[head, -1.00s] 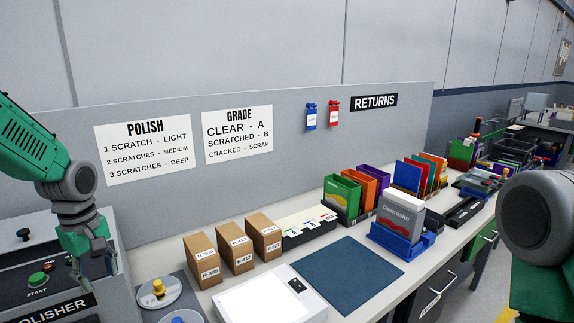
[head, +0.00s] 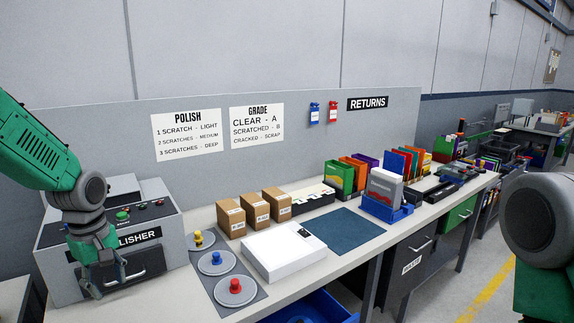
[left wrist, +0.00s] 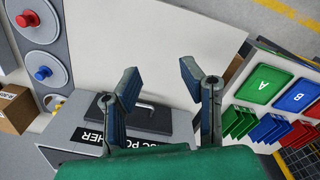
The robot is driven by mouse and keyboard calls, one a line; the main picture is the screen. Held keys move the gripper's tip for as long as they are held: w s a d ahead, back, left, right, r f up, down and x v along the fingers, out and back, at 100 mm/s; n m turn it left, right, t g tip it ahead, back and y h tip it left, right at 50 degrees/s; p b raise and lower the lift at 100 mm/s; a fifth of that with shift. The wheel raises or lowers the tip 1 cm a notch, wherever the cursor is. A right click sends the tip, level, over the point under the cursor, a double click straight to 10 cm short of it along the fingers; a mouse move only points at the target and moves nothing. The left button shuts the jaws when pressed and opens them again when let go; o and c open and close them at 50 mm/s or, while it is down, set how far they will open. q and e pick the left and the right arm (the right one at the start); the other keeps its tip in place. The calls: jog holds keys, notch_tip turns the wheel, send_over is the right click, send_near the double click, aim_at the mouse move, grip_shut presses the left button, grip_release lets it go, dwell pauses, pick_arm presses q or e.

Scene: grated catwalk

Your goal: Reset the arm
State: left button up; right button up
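My left arm comes in at the left of the head view, with its green and grey gripper (head: 100,284) hanging down in front of the grey polisher (head: 60,250). In the left wrist view, the two fingers of my left gripper (left wrist: 158,80) are spread apart with nothing between them. Only a grey and green part of my right arm shows at the right edge of the head view. My right gripper is out of the picture.
The bench holds discs with coloured knobs (head: 235,291), cardboard boxes (head: 231,218), a white-topped device (head: 284,252), a blue mat (head: 336,229) and a grey case in a blue stand (head: 386,207). A blue bin (head: 315,308) is below the front edge. Green and blue lettered trays (left wrist: 263,84) show in the wrist view.

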pick_arm(q)
jog(key=s+d+f+m+b, duration=0.2)
jog(key=s+d+f, duration=0.1)
jog(key=f, duration=0.5)
jog(key=s+d+f+m+b, duration=0.2)
jog(key=s+d+f+b, duration=0.1)
jog(key=f, duration=0.5)
jog(key=s+d+f+m+b, duration=0.2)
jog(key=s+d+f+m, duration=0.15)
jog(key=f, duration=0.55)
jog(key=s+d+f+m+b, duration=0.4)
jog(key=s+f+m+b, duration=0.2)
jog(key=s+f, duration=0.7)
jog(key=s+b, duration=0.1)
jog(key=s, duration=0.3)
jog(key=shift+s+d+f+m, duration=0.2)
jog(key=shift+s+m, duration=0.05)
jog(key=shift+m, duration=0.1)
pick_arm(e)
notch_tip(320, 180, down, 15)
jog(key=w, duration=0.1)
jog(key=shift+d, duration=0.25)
pick_arm(q)
jog(key=shift+d+r, duration=0.1)
jog(key=shift+d, duration=0.25)
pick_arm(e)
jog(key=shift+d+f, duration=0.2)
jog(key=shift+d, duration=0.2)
